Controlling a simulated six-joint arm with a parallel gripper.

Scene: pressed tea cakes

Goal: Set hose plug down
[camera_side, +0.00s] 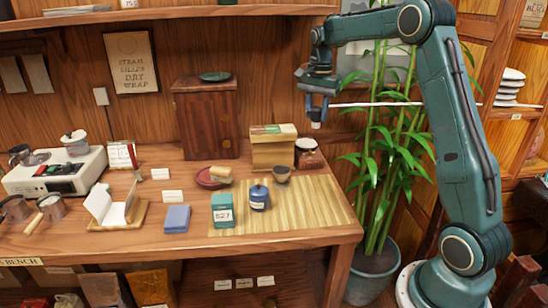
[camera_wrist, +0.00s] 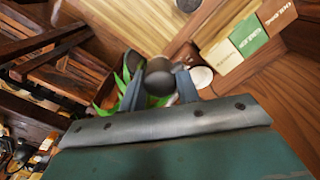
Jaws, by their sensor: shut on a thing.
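My gripper (camera_side: 317,108) is raised in the air past the right end of the bench, well above the bench top. It is shut on the hose plug (camera_side: 316,125), a small piece that looks pale in the side view and hangs below the fingers. In the wrist view the plug (camera_wrist: 160,76) shows as a rounded grey end between the two fingers of my gripper (camera_wrist: 159,88). The fingers cover part of it.
A bamboo plant (camera_side: 385,150) stands close to my gripper. The mat's right part is clear.

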